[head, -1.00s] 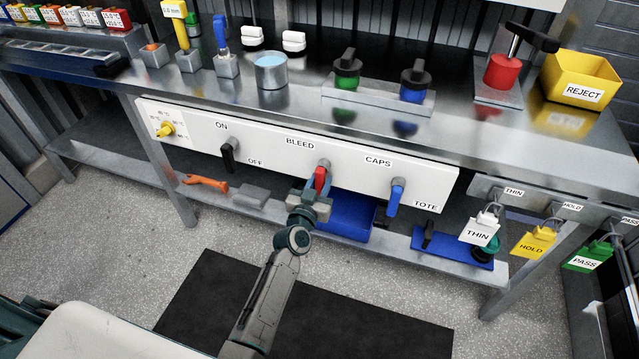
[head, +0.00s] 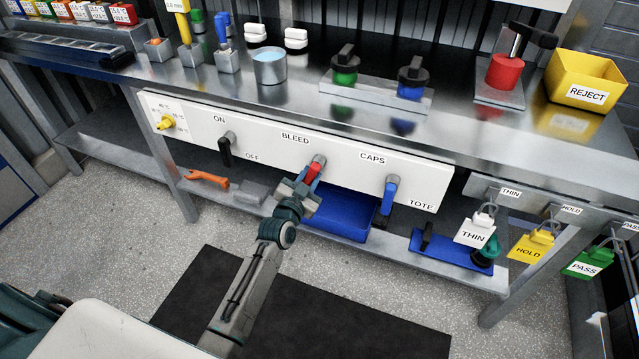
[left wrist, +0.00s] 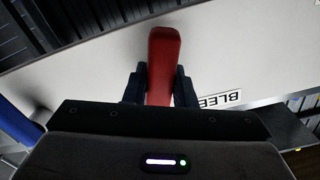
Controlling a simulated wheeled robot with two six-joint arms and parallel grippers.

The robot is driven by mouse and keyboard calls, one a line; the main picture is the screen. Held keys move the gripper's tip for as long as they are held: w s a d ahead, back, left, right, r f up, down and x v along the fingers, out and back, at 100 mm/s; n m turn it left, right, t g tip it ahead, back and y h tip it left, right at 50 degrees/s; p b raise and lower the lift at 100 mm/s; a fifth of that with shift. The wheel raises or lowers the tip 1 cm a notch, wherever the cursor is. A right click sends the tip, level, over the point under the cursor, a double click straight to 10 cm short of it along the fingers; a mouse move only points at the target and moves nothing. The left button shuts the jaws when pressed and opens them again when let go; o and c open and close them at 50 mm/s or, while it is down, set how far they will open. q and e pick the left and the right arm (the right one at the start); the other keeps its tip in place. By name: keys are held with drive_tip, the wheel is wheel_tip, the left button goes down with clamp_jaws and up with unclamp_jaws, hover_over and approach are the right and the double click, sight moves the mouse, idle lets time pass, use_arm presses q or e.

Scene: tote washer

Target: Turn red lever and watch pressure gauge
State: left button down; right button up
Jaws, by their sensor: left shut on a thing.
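The red lever (head: 313,172) hangs from its pivot under the BLEED label on the white front panel (head: 265,150). It is tilted, its lower end toward the left. My left gripper (head: 308,183) is shut on the red lever. In the left wrist view the red lever (left wrist: 163,62) stands between the two dark fingers (left wrist: 160,88), with part of the BLEED label beside it. I cannot make out a pressure gauge in these views. My right gripper is not in view.
A black lever (head: 225,150) at ON/OFF is left of the red one, and a blue lever (head: 389,195) at CAPS/TOTE is right. A blue bin (head: 345,212) sits on the lower shelf behind my gripper. A dark mat (head: 290,310) lies on the floor.

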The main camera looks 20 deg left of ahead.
use_arm(q)
drive_tip(key=m+b, duration=0.1)
drive_tip(key=m, duration=0.1)
drive_tip(key=a+m+b, duration=0.1)
drive_tip(key=shift+r+m+b, duration=0.1)
drive_tip(key=shift+m+b, duration=0.2)
drive_tip(key=shift+m, duration=0.1)
drive_tip(key=m, duration=0.1)
drive_tip(key=m+b, duration=0.1)
drive_tip(key=m, duration=0.1)
drive_tip(key=r+m+b, duration=0.1)
drive_tip(key=shift+a+r+m, duration=0.1)
drive_tip(key=shift+a+m, duration=0.2)
drive_tip(key=shift+a, duration=0.1)
drive_tip(key=shift+a+r+m+b, duration=0.15)
drive_tip(key=shift+r+m+b, duration=0.2)
drive_tip(key=shift+m, duration=0.85)
drive_tip(key=shift+r+m, duration=0.25)
drive_tip(key=shift+m, duration=0.45)
drive_tip(key=shift+r+m, duration=0.2)
drive_tip(key=shift+m, duration=0.5)
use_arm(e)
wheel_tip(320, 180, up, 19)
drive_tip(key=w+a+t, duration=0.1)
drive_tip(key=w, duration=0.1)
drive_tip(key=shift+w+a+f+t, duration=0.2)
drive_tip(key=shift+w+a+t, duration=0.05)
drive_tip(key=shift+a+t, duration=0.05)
